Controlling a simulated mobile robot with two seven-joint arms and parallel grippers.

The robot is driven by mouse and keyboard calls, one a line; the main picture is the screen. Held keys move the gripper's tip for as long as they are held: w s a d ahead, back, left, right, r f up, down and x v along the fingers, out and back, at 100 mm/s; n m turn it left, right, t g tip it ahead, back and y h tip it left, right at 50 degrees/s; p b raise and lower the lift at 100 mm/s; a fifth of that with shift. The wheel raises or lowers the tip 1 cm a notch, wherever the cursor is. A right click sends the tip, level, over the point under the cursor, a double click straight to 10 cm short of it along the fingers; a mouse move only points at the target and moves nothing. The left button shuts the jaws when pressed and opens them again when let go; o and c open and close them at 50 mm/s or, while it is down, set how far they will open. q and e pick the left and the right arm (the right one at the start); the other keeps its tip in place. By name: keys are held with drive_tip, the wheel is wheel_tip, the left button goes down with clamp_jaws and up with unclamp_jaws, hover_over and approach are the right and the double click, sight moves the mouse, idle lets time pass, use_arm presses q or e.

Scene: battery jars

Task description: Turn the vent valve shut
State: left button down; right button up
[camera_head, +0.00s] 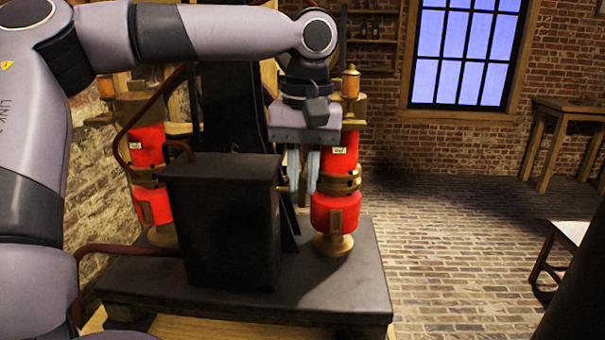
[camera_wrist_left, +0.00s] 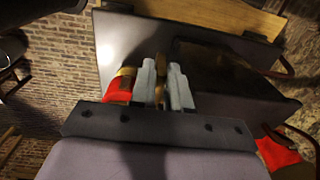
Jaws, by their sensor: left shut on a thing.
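My left gripper (camera_head: 304,178) reaches down from above, between the black box (camera_head: 222,225) and the front red jar column. A small brass stub (camera_head: 283,189) sticks out of the box's right side, next to the fingers. How far the valve is turned cannot be told. My right gripper is not in view.
The red jar column (camera_head: 334,211) with brass fittings stands close to the right of my left gripper. Another red jar column (camera_head: 151,205) stands at the left, with dark red pipes nearby. The dark plinth (camera_head: 330,285) is bare at its front right.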

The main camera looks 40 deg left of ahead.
use_arm(q)
drive_tip(key=g+y, duration=0.2)
drive_tip(key=d+g+y, duration=0.1)
drive_tip(key=shift+w+f+y, duration=0.25)
drive_tip(key=shift+w+y, duration=0.05)
drive_tip(key=shift+y, duration=0.1)
drive_tip(key=shift+g, duration=0.3)
drive_tip(key=c, duration=1.2)
unclamp_jaws()
drive_tip(key=shift+a+r, duration=0.1)
drive_tip(key=shift+r, duration=0.1)
